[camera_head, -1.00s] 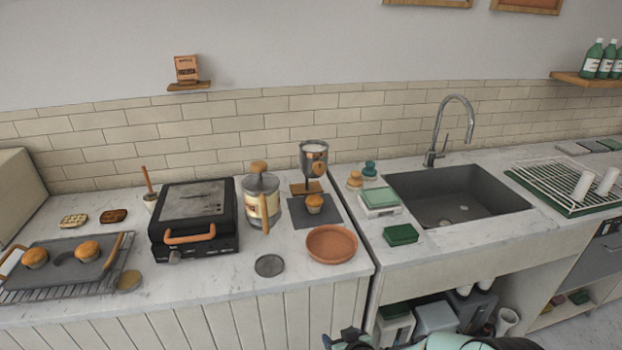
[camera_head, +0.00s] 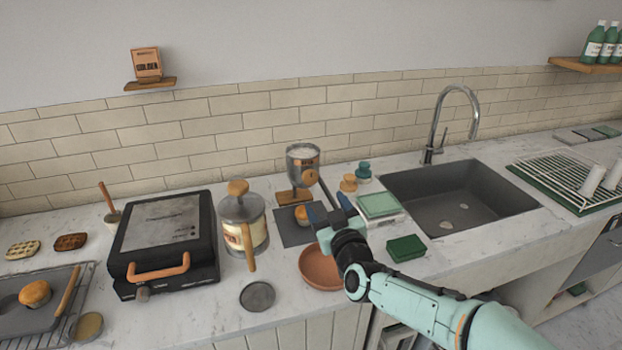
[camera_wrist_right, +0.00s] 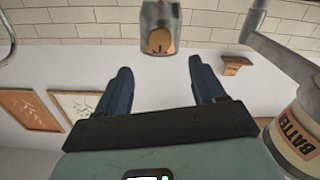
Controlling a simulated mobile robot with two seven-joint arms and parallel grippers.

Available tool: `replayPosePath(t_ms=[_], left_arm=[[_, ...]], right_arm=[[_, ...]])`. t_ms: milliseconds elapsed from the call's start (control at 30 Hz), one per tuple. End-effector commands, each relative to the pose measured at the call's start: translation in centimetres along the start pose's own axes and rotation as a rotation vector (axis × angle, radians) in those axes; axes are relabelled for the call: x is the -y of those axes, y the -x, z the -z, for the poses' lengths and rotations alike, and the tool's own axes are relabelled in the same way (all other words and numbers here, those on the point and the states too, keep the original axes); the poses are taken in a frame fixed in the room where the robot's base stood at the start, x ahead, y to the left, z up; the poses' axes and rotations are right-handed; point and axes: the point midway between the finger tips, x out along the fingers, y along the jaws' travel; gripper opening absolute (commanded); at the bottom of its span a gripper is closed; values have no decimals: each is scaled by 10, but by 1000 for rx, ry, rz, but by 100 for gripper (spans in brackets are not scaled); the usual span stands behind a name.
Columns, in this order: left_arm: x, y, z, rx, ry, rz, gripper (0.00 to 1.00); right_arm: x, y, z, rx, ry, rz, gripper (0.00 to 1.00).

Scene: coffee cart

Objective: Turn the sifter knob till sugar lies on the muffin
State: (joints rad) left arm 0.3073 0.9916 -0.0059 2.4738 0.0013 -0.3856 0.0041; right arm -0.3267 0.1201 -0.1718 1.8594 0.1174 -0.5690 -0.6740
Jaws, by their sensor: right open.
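The sifter (camera_head: 302,160) is a metal cup of white sugar on a stand with a wooden base. Its round wooden knob (camera_head: 310,177) faces the front. My right gripper (camera_head: 325,207) is open and empty, just in front of the sifter. In the right wrist view, turned upside down, the knob (camera_wrist_right: 160,41) shows beyond and between the open fingers (camera_wrist_right: 158,80), apart from them. My left gripper is not in view.
A terracotta dish (camera_head: 318,270) lies under my right forearm. A batter dispenser (camera_head: 242,220) stands left of the sifter, beside a black waffle iron (camera_head: 165,240).

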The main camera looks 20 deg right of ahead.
Motion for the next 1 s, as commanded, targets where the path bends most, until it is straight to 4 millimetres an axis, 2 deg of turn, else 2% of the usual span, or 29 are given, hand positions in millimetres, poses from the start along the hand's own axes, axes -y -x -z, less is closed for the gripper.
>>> replayPosePath(t_ms=[100,300,500,700,967,1000], left_arm=[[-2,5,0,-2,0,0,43],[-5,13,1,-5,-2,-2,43],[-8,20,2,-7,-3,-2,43],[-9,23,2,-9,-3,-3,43],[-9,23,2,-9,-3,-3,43],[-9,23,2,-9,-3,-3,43]], right_arm=[[0,-27,-1,4,2,0,69],[0,-67,0,3,2,0,69],[0,-96,0,3,0,1,69],[0,-107,-1,2,-1,0,69],[0,-109,-1,3,-1,1,69],[0,-108,-1,3,-1,1,66]])
